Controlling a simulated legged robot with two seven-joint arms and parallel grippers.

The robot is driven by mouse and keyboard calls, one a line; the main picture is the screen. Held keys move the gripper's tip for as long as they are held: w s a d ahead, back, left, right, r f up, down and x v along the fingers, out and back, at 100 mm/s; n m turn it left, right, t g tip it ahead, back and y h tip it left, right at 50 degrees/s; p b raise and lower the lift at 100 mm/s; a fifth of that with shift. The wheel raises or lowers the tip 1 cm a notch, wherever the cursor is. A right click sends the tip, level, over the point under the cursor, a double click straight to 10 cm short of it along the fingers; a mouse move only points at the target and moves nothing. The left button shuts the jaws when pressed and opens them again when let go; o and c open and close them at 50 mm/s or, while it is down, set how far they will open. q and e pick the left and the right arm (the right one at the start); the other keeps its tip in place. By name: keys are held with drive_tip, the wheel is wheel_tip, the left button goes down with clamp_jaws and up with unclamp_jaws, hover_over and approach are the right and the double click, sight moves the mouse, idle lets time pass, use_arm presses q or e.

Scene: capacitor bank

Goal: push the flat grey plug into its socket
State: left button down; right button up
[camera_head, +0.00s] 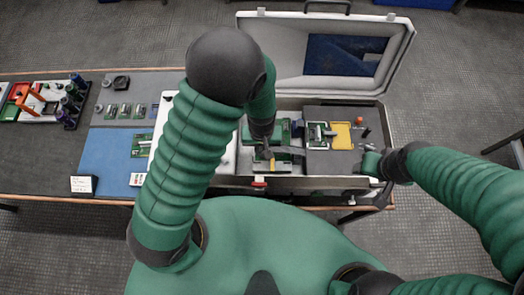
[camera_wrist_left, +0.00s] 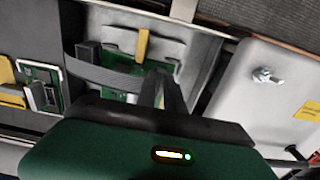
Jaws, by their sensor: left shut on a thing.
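My left gripper (camera_head: 267,158) is low over a green circuit board (camera_head: 285,131) inside the open case. In the left wrist view its fingers (camera_wrist_left: 164,88) are shut at the end of a flat grey ribbon (camera_wrist_left: 105,77). The flat grey plug at that end is mostly hidden by the fingers. The ribbon curves left to a dark block (camera_wrist_left: 88,54). The board also shows behind it in the left wrist view (camera_wrist_left: 122,62). I cannot make out the socket. My right gripper (camera_head: 372,162) is at the case's right front edge, its jaws unclear.
The case (camera_head: 405,50) has its lid open at the back. A yellow part (camera_head: 342,135) and small modules sit right of the board. In the left wrist view, a yellow tab (camera_wrist_left: 143,45) stands near the fingers and a pale box (camera_wrist_left: 262,85) lies to the right.

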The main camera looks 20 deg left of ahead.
use_arm(q)
drive_tip(key=c, duration=1.4)
unclamp_jaws()
drive_tip(key=shift+o, duration=0.2)
